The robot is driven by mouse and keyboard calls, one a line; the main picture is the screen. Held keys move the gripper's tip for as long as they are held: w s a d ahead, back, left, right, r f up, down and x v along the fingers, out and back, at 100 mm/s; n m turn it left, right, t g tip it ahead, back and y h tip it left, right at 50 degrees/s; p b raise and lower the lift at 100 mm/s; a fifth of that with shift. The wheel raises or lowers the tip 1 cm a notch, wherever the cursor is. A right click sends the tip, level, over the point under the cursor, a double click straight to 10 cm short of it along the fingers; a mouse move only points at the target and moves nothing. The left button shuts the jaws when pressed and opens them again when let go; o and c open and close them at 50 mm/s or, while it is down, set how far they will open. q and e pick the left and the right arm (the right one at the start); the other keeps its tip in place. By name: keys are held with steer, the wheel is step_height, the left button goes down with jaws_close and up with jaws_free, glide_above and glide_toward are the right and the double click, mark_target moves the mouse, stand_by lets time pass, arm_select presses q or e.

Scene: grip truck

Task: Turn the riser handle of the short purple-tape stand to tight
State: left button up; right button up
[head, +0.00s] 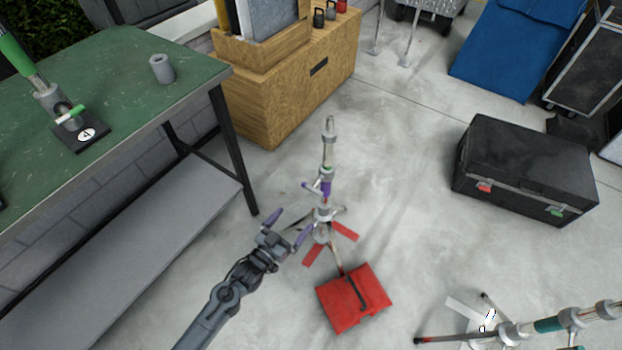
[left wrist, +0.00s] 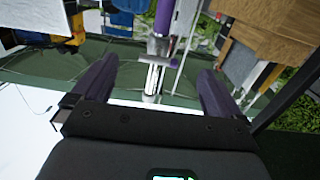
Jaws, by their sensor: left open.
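The short purple-tape stand (head: 327,155) stands upright on the concrete floor, with a purple band (head: 326,188) on its column. A small purple-tipped riser handle (head: 309,185) sticks out to the left near the band. My left gripper (head: 289,227) is open, left of and near the column. In the left wrist view the stand's purple band (left wrist: 164,18) and a pale crossbar-like handle (left wrist: 150,60) appear beyond and between my open left gripper's purple fingers (left wrist: 157,72). I see no contact. Whether the handle is tight cannot be told. My right gripper is not in view.
A red sandbag (head: 340,306) lies at the stand's base. A green-topped workbench (head: 110,55) is on the left, a wooden cabinet (head: 265,100) behind. A black case (head: 525,160) and a teal-banded stand (head: 548,325) are on the right. Floor right of the stand is clear.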

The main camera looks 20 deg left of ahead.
mark_target(311, 192)
arm_select(q)
steer(key=shift+w+d+r+b, duration=0.4)
steer(key=shift+w+b, duration=0.45)
steer(key=shift+w, duration=1.15)
steer(key=shift+w+d+r+b, duration=0.45)
steer(key=shift+w+b, duration=0.35)
steer(key=shift+w, duration=1.2)
steer(key=shift+w+d+r+b, duration=0.25)
steer(key=shift+w+r+b, duration=0.45)
steer(key=shift+w, duration=1.3)
steer(key=shift+f, duration=0.15)
steer(key=c, duration=0.9)
